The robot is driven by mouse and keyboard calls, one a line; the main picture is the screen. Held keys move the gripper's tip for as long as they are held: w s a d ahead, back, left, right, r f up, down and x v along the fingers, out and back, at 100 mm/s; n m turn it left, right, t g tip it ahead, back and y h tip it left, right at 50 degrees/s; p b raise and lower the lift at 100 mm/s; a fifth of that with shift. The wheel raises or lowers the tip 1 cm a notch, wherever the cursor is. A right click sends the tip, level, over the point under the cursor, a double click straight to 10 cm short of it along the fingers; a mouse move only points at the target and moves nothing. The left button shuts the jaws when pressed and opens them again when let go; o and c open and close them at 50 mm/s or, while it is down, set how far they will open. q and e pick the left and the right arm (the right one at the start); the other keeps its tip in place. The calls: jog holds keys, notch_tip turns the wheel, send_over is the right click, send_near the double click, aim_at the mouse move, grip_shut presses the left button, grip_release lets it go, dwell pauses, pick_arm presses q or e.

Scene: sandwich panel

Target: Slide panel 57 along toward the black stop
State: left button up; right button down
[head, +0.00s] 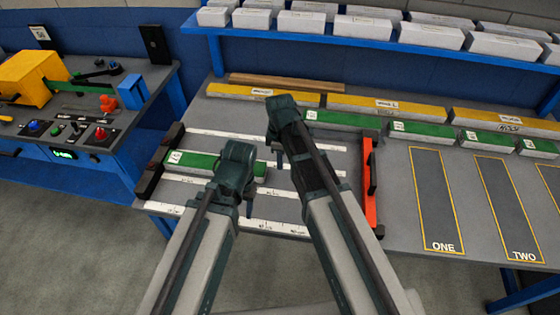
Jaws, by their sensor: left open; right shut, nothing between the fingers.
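A green panel with a pale edge and a white label (200,163) lies across the slatted bed at the left of the bench; its label is too small to read. Black stop blocks (150,181) stand at the bed's left edge, close to the panel's left end. My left gripper (240,200) is open above the panel's right part and hides some of it; I cannot tell whether it touches. My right gripper (279,160) is shut and empty, right of the panel, above the bed. Its arm hides part of the bed.
An orange-red bar (370,185) with a black handle borders the bed's right side. More green panels (425,130) and yellow panels (390,107) lie behind. Marked areas ONE (435,200) and TWO (508,205) are empty. A control desk (70,125) stands at left.

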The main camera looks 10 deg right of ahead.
notch_tip(320, 180, up, 6)
jog(key=p, duration=0.4)
jog(key=shift+p, duration=0.35)
jog(key=shift+f, duration=0.1)
jog(key=s+a+m+h, duration=0.1)
jog(key=s+m, duration=1)
jog(key=s, duration=0.5)
jog(key=shift+s, duration=0.1)
